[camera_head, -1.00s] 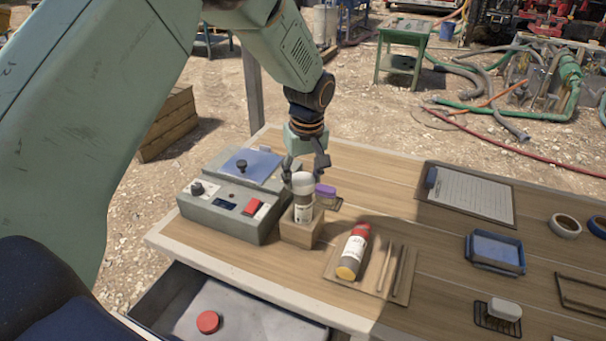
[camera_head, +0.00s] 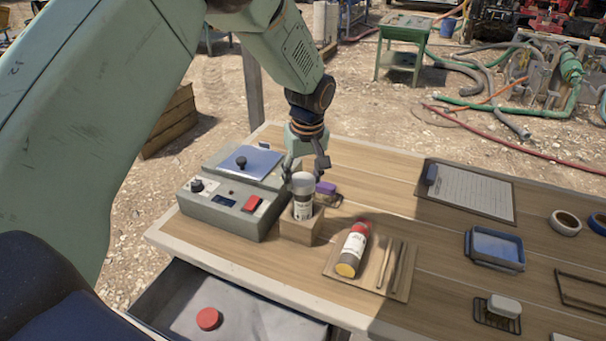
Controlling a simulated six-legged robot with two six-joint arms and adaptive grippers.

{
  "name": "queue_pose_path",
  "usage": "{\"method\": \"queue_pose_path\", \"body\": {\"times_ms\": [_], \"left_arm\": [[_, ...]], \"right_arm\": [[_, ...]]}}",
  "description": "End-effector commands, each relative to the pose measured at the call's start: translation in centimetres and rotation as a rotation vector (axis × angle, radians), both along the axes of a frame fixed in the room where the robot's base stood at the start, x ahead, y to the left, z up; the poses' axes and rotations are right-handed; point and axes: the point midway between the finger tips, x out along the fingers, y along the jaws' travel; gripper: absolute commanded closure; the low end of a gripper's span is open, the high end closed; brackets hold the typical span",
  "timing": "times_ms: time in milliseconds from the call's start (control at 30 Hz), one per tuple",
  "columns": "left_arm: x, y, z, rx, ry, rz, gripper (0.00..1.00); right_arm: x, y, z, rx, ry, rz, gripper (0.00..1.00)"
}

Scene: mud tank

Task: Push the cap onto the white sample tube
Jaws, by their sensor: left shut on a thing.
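The white sample tube (camera_head: 303,209), with a dark-printed label, stands upright in a wooden block (camera_head: 300,231) on the table. A pale grey-white cap (camera_head: 303,184) sits at the tube's top, in line with it; whether any gap is left between them is too small to tell. My left gripper (camera_head: 305,171) points down from above, its dark fingers on either side of the cap and shut on it. The fingers' far sides are partly hidden. My right gripper is not in view.
A grey device (camera_head: 232,200) with a red switch stands close left of the block. A red-capped bottle (camera_head: 353,249) lies on a small board to the right. A purple item (camera_head: 326,188) is just behind. An open drawer (camera_head: 255,322) holds a red disc (camera_head: 208,318).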

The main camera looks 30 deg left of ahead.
Motion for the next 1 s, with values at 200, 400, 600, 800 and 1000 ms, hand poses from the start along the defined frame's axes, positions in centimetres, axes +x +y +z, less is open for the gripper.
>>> {"method": "queue_pose_path", "body": {"times_ms": [200,400,600,800,1000], "left_arm": [[0.01,0.0,0.02,0.0,0.0,0.0,0.61],[0.0,-0.01,-0.02,0.0,0.0,0.0,0.61],[-0.01,0.0,-0.29,0.0,0.0,0.0,0.61],[0.0,0.01,-0.52,0.001,-0.001,0.0,0.61],[0.0,0.0,-0.56,0.001,-0.001,0.0,0.45]], "right_arm": [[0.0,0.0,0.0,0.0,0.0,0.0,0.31],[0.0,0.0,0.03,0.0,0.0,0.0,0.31],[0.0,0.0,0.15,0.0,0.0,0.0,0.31],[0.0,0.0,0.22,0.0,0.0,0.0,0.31],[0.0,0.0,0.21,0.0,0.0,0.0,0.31]]}}
